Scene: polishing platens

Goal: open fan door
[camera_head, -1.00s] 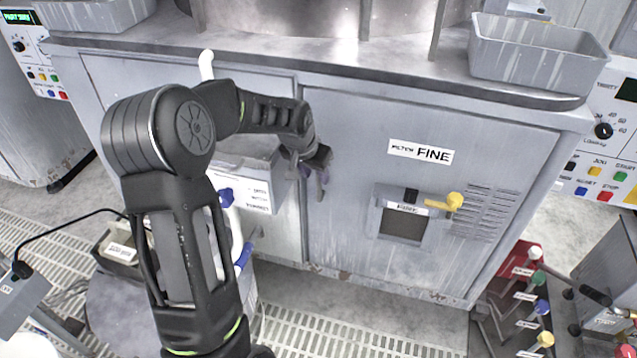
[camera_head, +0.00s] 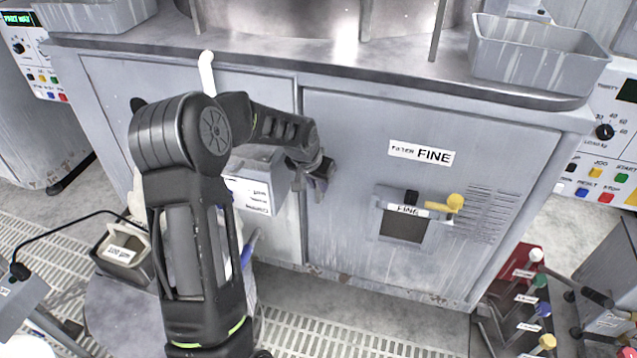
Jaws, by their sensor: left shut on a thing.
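The grey cabinet door (camera_head: 350,220) with a "FILTER FINE" label (camera_head: 420,152) fills the right part of the machine front. It looks closed, flush with the frame. My left arm reaches in from the left across the front, and my left gripper (camera_head: 322,182) is at the door's left edge. It is shut on what seems to be the door's small handle, mostly hidden by the fingers. My right gripper is not in view.
A grey box (camera_head: 268,165) with a label sticks out left of the door, close to my left forearm. A grey tray (camera_head: 540,55) stands on the worktop. Colored-knob levers (camera_head: 540,308) stand low at the right. The floor before the door is clear.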

